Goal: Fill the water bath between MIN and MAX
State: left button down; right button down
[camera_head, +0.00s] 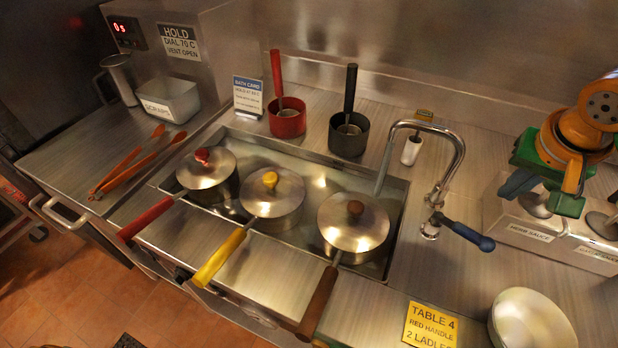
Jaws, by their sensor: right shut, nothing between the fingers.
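The water bath (397,190) is a rectangular steel basin sunk in the counter. Three lidded pots sit in it, with a red handle (148,217), a yellow handle (219,258) and a brown handle (318,303). I cannot make out the water level or any MIN and MAX marks. A curved steel faucet (457,150) stands at the basin's right, its spout over the basin's right rear side. Its blue lever (467,235) points to the right. My right gripper (545,188) is shut and empty, right of the faucet, above the sauce containers. My left gripper is out of view.
Sauce containers (527,233) with ladles stand at right, a white bowl (530,322) at front right. A red pan (287,122) and dark pan (348,140) stand behind the bath. Orange tongs (127,165) lie left. Counter between faucet and yellow card (430,326) is clear.

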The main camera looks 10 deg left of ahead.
aim_at(476, 235)
jog(key=c, duration=0.9)
grip_release()
jog(key=shift+c, duration=0.2)
jog(key=shift+o, duration=1.3)
jog(key=shift+f, duration=0.1)
jog(key=m, duration=0.2)
jog(key=s+f+m+y, duration=0.1)
jog(key=m, duration=0.2)
jog(key=f+m+g+y, duration=0.1)
jog(key=m, duration=0.1)
jog(key=shift+s+d+m, duration=0.25)
jog(key=shift+d+m, duration=0.1)
jog(key=shift+m, duration=0.05)
jog(key=f+m+y, duration=0.1)
jog(key=f+m, duration=0.1)
jog(key=m, duration=0.2)
jog(key=f+m+y, duration=0.1)
jog(key=f+m, duration=0.2)
jog(key=m, duration=0.1)
jog(key=f+m+y+p, duration=0.1)
jog(key=f+m, duration=0.1)
jog(key=m, duration=0.2)
jog(key=shift+s+a+f, duration=0.15)
jog(key=shift+s+a, duration=0.2)
jog(key=shift+a, duration=0.05)
grip_shut()
